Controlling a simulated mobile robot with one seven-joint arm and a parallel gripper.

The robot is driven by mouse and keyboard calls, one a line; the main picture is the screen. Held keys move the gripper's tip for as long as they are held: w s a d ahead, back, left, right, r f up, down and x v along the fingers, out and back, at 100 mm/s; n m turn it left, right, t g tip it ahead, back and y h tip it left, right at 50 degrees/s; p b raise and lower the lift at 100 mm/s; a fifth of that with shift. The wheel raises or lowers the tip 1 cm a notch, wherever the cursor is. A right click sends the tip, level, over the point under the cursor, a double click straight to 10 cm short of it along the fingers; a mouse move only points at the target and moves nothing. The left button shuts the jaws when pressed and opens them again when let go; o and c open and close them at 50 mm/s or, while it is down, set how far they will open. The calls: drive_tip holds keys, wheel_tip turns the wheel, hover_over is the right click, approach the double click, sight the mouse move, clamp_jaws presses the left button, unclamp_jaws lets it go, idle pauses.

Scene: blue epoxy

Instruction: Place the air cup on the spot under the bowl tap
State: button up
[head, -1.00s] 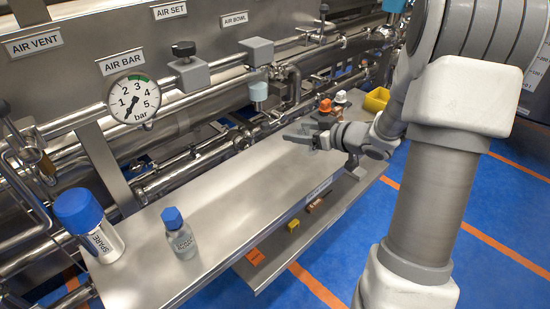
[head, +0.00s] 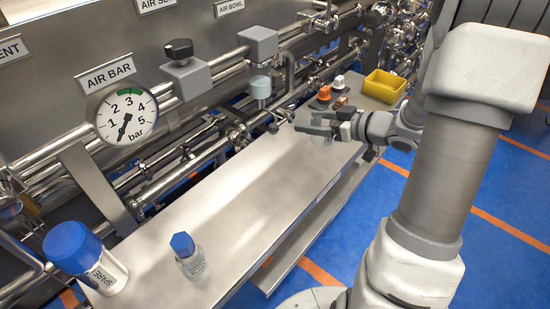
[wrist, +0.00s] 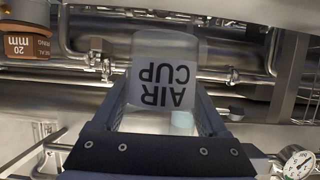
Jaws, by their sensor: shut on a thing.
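My gripper (head: 322,124) is shut on the air cup (head: 321,138), a small clear cup, over the far part of the steel bench. In the wrist view the cup (wrist: 165,70) sits between the two fingers (wrist: 168,108), its "AIR CUP" label reading upside down. I cannot tell from these views whether its base touches the bench. The bowl tap is the grey block (head: 258,44) near the "AIR BOWL" sign, with a pale blue bowl (head: 260,87) hanging below it. The cup is to the right of this bowl. I cannot make out a marked spot under it.
The steel bench (head: 245,190) is mostly bare. A blue-capped bottle (head: 190,258) and a blue-lidded "SPARE" container (head: 85,262) stand at its near end. Orange-topped and white-topped items (head: 323,95) and a yellow bin (head: 384,86) are beyond my gripper. Pipes line the left side.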

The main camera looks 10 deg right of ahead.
drive_tip(key=w+a+f+b, duration=0.1)
drive_tip(key=a+f, duration=0.1)
drive_tip(key=a, duration=0.1)
drive_tip(key=w+a+f+b, duration=0.1)
drive_tip(key=a+f, duration=0.1)
drive_tip(key=a, duration=0.2)
drive_tip(key=w+a+f+b, duration=0.2)
drive_tip(key=a+f, duration=0.1)
drive_tip(key=shift+a, duration=0.3)
drive_tip(key=shift+w+f+b, duration=0.1)
drive_tip(key=shift+f+b, duration=0.65)
drive_tip(key=shift+f, duration=1.15)
drive_tip(key=shift+f, duration=0.15)
drive_tip(key=shift+f, duration=0.15)
drive_tip(key=o, duration=1.2)
drive_tip(key=shift+o, duration=0.2)
drive_tip(key=shift+r, duration=0.25)
drive_tip(key=shift+d+r, duration=0.1)
drive_tip(key=shift+r, duration=0.1)
drive_tip(key=p+v, duration=0.3)
drive_tip(key=v, duration=0.8)
drive_tip(key=shift+s+d+r, duration=0.1)
drive_tip(key=shift+s+d, duration=0.05)
drive_tip(key=shift+s, duration=0.25)
